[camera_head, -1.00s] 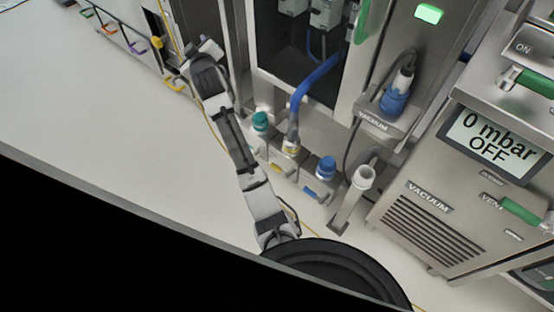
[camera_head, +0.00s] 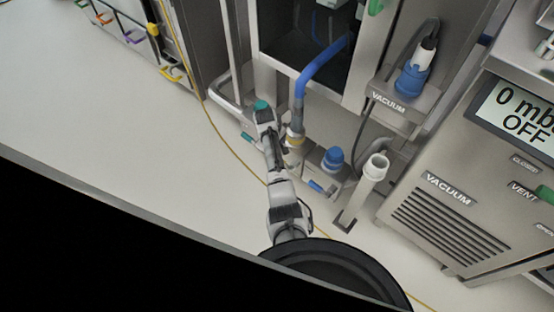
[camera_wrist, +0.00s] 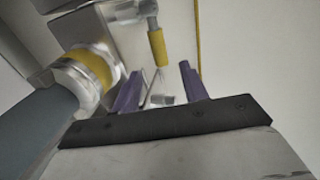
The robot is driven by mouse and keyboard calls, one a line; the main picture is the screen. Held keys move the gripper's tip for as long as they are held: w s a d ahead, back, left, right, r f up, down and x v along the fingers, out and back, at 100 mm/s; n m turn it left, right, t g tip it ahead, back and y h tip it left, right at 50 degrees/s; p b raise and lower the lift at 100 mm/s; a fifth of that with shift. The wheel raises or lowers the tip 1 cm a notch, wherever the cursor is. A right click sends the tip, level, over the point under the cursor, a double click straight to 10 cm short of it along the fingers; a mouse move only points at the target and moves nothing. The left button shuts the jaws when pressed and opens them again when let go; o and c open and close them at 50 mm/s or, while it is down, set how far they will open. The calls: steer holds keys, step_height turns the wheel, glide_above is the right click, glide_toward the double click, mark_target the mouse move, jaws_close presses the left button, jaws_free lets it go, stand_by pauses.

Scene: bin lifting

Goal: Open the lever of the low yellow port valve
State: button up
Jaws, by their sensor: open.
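The yellow port valve shows in the wrist view as a yellow band (camera_wrist: 98,68) on a metal fitting with a blue-grey hose. Its lever has a yellow handle (camera_wrist: 157,47) that hangs downward in the picture, on a metal valve body at the top. My gripper (camera_wrist: 160,90) is open, with purple fingers apart and nothing between them. The lever's tip lies just ahead of the gap between the fingers, apart from them. In the head view the yellow port collar (camera_head: 294,138) shows beside my arm; my arm hides the lever.
A blue hose (camera_head: 318,72) rises from the yellow port. A blue-capped port (camera_head: 332,159) with a blue lever (camera_head: 322,188) stands to its right, and a teal-capped port (camera_head: 261,105) to its left. A vacuum pump (camera_head: 455,215) is at right. Floor at left is clear.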

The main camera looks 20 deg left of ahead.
steer(key=f+b, duration=0.1)
steer(key=f, duration=0.2)
steer(key=w+f+b, duration=0.1)
steer(key=f, duration=0.3)
steer(key=shift+w+d+b, duration=0.2)
steer(key=shift+b, duration=0.1)
jaws_close()
